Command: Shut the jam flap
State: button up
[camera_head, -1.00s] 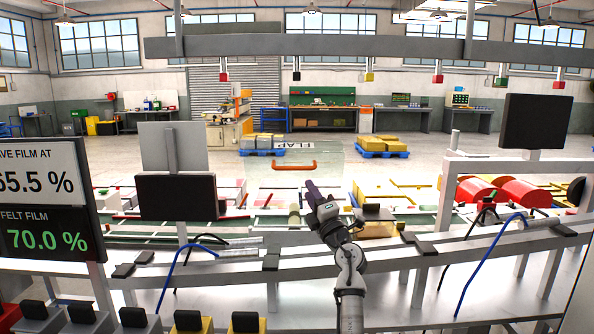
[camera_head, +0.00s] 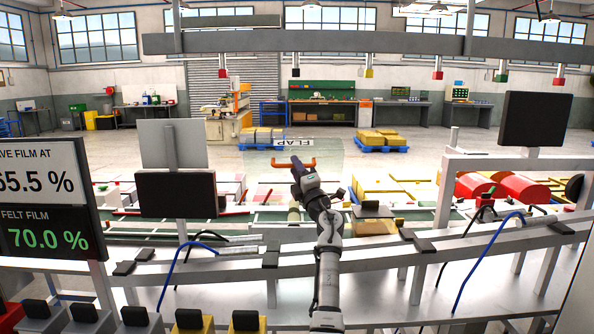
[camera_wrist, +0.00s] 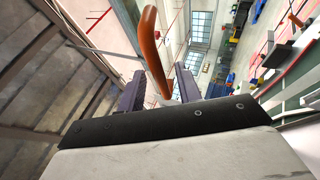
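The jam flap (camera_head: 328,160) is a clear, see-through panel standing raised above the line. It has a white FLAP label (camera_head: 294,142) and an orange bar handle (camera_head: 308,163). My gripper (camera_head: 296,166) is at the handle, overlapping its middle in the head view. In the wrist view, the orange handle (camera_wrist: 152,50) runs between my two dark purple fingers (camera_wrist: 160,90), with a finger on each side. The fingers stand apart, and small gaps seem to show beside the handle. Whether a finger touches it is not clear.
Below and behind the flap runs the line with red, white and yellow blocks (camera_head: 400,190). A grey rail (camera_head: 350,245) crosses in front. Dark monitors stand at left (camera_head: 176,195) and right (camera_head: 535,120). Blue hoses (camera_head: 487,257) arch over the front rail.

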grip_shut()
